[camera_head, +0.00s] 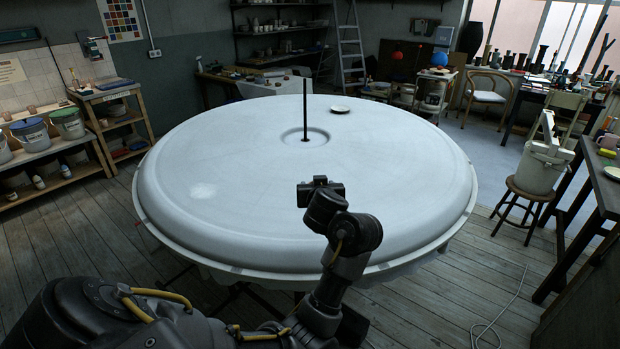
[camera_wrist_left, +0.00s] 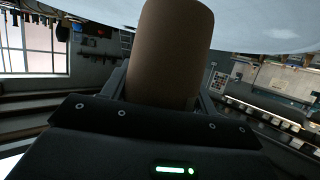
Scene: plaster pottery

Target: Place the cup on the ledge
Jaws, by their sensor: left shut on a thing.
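My left gripper (camera_head: 320,188) is over the near part of the large round white plaster table in the head view, seen from behind. In the left wrist view the left gripper (camera_wrist_left: 163,88) is shut on a plain brown, smooth-sided cup (camera_wrist_left: 174,45), with a finger on either side of it. The cup's far end runs up against the pale surface in that view; I cannot tell whether it touches. In the head view the cup is hidden behind my gripper. I cannot tell which surface is the ledge. My right gripper is not in view.
The round white table (camera_head: 240,165) has a wide rounded rim and a shallow central hollow with a thin dark rod (camera_head: 305,108) standing in it. A small pale dish (camera_head: 340,109) lies at its far side. Most of the top is clear. A stool (camera_head: 524,202) holds a white bucket (camera_head: 540,172).

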